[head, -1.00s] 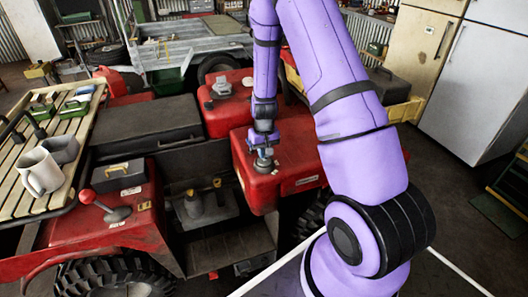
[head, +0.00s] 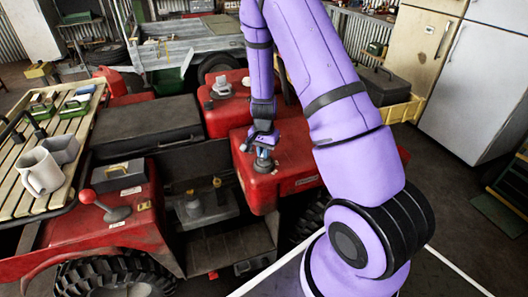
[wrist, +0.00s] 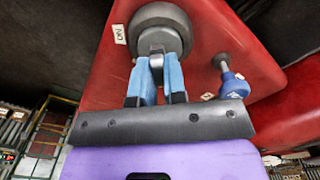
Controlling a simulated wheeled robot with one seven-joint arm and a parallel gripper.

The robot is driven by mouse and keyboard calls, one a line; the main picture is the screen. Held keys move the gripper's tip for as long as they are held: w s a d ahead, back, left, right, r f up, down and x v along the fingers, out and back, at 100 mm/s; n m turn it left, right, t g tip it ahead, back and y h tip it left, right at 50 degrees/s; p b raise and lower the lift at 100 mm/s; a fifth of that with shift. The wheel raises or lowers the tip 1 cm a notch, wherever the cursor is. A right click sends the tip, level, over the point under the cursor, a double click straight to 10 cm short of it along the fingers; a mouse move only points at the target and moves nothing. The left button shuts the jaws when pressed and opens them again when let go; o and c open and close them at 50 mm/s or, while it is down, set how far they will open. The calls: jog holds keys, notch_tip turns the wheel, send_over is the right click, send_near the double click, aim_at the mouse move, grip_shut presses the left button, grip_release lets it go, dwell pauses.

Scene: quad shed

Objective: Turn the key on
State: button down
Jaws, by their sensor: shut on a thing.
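The grey round key switch (wrist: 160,28) is set in a red panel of the vehicle. The small dark grey key (wrist: 156,63) sticks out of it towards me. My gripper (wrist: 158,68) is shut on the key, with one blue finger on each side. A white ON label (wrist: 120,34) lies left of the switch in the wrist view. In the head view my gripper (head: 263,146) is over the switch (head: 263,163) on the red body. The key is too small to make out there. Which mark the key points at cannot be told.
A blue-headed knob (wrist: 232,87) on a metal stem stands close to the right of my fingers in the wrist view. A red-knobbed lever (head: 88,197) stands at the left in the head view.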

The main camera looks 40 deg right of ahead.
jog(key=shift+m, duration=0.3)
jog(key=m, duration=0.4)
jog(key=shift+m, duration=0.4)
jog(key=c, duration=1.2)
grip_release()
jog(key=shift+r, duration=4)
